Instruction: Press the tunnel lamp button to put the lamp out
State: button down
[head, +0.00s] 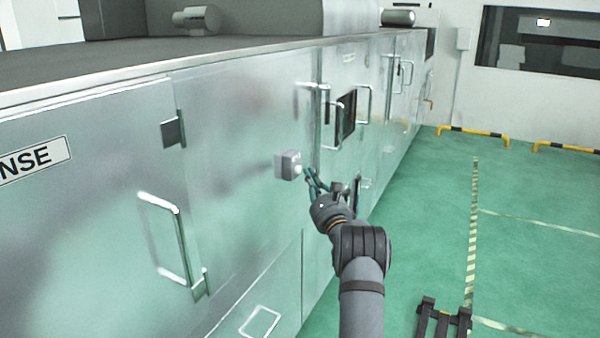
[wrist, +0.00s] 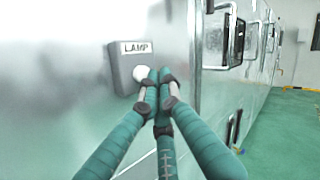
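A small grey box (wrist: 121,70) marked LAMP sits on the metal cabinet's side in the wrist view. It also shows in the head view (head: 284,165). Its round white button (wrist: 140,73) faces outward and appears in the head view too (head: 297,168). My gripper (wrist: 156,74) has its teal fingers drawn together at the tips, with nothing between them. The tips appear just right of the button and overlap its edge in the wrist view. In the head view my gripper (head: 311,174) is close beside the box. I cannot tell whether the tips touch the button.
The long metal cabinet (head: 235,190) fills the left, with protruding handles (head: 165,240), (head: 363,104) and a dark panel (head: 346,115) beyond the box. Green floor (head: 430,220) is open on the right. Yellow-black barriers (head: 473,131) stand at the back wall.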

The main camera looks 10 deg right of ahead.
jog(key=s+d+b, duration=0.1)
jog(key=d, duration=0.1)
jog(key=s+d+b, duration=0.1)
jog(key=s+d, duration=0.1)
jog(key=d, duration=0.1)
jog(key=shift+s, duration=0.2)
dwell(0.3)
dwell(1.2)
